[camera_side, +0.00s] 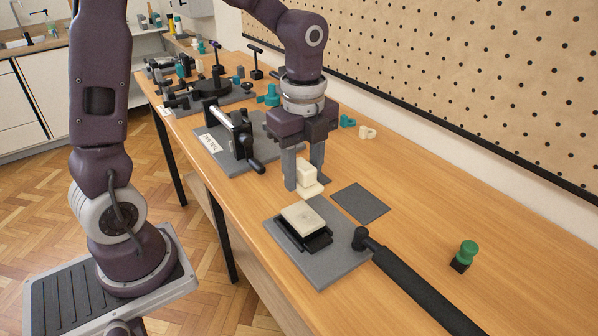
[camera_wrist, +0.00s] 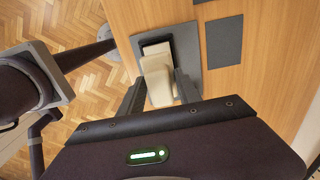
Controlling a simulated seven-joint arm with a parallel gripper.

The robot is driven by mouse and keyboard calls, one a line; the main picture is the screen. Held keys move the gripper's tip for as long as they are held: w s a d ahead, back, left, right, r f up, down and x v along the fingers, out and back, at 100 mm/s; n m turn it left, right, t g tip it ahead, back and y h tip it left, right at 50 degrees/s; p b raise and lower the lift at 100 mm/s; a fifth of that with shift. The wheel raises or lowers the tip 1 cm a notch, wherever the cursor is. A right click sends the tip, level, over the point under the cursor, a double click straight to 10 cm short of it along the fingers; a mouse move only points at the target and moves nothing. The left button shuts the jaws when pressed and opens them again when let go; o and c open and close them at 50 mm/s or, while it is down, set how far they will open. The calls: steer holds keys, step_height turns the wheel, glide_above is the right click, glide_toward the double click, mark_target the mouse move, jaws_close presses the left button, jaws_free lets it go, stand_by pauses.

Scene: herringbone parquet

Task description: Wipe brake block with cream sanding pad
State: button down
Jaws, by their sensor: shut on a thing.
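My gripper (camera_side: 304,180) is shut on the cream sanding pad (camera_side: 309,186), a block-shaped grip on a flat, wider base. It holds the pad upright at the far edge of a grey base plate (camera_side: 334,264). On that plate a pale, flat-topped block, which I take as the brake block (camera_side: 303,216), sits in a black holder. The pad is behind the brake block in the side view, and I see no contact between them there. In the wrist view the pad (camera_wrist: 158,82) sits between my fingers (camera_wrist: 157,92) and partly covers the brake block (camera_wrist: 156,48).
A dark grey mat (camera_side: 361,203) lies right of the pad. A long black handled bar (camera_side: 410,281) and a green-knobbed piece (camera_side: 464,256) are on the right. A clamp fixture (camera_side: 236,137) and teal parts stand farther back. A pegboard wall (camera_side: 450,80) runs along the bench.

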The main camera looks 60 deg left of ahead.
glide_above(302, 215)
steer(key=shift+f, duration=2.85)
step_height(302, 215, down, 2)
steer(key=shift+f, duration=0.1)
steer(key=shift+d+r, duration=0.2)
steer(key=shift+d, duration=0.65)
steer(key=shift+d+f, duration=0.15)
steer(key=shift+d, duration=1)
steer(key=shift+a, duration=2.05)
steer(key=shift+d+r, duration=0.1)
steer(key=shift+r, duration=4)
